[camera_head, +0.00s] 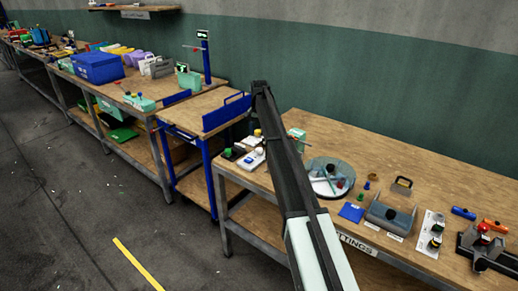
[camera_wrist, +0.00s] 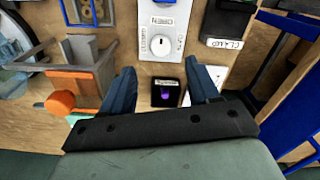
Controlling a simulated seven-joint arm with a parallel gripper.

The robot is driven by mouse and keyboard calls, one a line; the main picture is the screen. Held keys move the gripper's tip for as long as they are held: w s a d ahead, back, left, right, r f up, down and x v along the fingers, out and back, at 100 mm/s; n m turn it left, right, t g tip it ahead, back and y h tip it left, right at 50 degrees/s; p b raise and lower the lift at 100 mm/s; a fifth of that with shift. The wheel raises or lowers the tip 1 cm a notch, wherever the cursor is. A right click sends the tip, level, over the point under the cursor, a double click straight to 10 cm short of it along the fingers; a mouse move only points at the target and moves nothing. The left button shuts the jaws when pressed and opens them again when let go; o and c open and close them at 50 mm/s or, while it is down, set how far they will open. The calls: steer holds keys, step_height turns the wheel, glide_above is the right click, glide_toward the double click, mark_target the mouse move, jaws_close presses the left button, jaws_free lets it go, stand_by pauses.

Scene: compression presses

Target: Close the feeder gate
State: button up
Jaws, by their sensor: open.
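A white box with a round white dial (camera_wrist: 162,46) lies at the top middle of the wrist view. One of its labels seems to read OPEN, and a smaller sideways label is hard to read. My gripper (camera_wrist: 163,78) is open and empty, its two dark blue fingers apart, pointing toward the box's near edge. A small black square button with a purple centre (camera_wrist: 165,93) shows between the fingers. I cannot tell whether the fingers touch anything. In the head view a white control box (camera_head: 252,159) sits left of my arm. I cannot make out the gate itself.
A black box labelled CLAMP (camera_wrist: 228,22) stands right of the dial box. A blue frame (camera_wrist: 275,50) rises at the right. A round glass-like dish (camera_head: 330,172) stands right of my arm.

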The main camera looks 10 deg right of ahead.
mark_target(259, 150)
step_height(259, 150, down, 9)
steer(key=shift+r, duration=0.1)
stand_by(0.3)
steer(key=c, duration=1)
